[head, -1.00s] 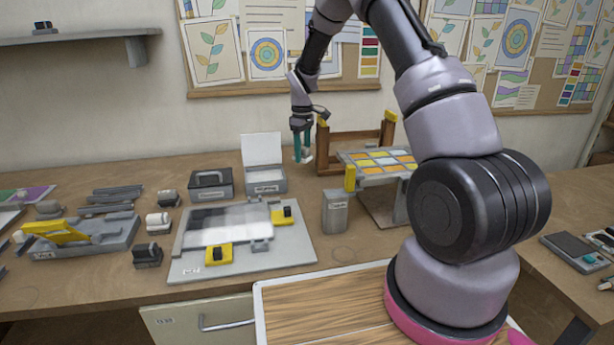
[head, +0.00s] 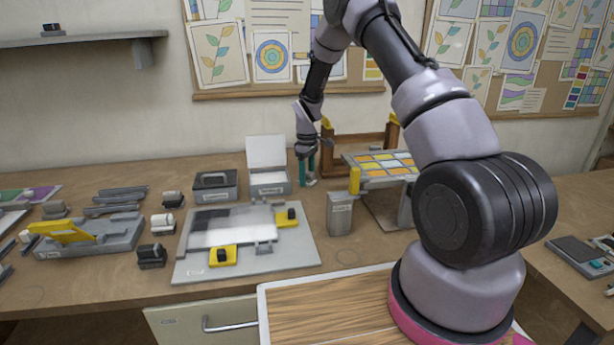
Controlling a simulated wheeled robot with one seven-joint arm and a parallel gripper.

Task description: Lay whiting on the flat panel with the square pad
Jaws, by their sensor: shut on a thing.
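My gripper (head: 308,176) has teal fingers and points down just right of the open-lidded box (head: 270,190). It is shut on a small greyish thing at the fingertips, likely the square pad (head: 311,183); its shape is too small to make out. The flat panel (head: 238,228) lies on a grey board (head: 300,258) at left of centre, between yellow clamps. Most of the panel looks whitish, with a dark patch at its upper left. The box's label is too blurred to read surely, and its contents are hard to see.
A grey canister (head: 340,215) stands right of the board. A wooden frame (head: 345,165) and a raised rack with a coloured panel (head: 385,163) stand behind it. A dark lidded box (head: 215,187) and small blocks (head: 163,223) stand left. My arm covers the right side.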

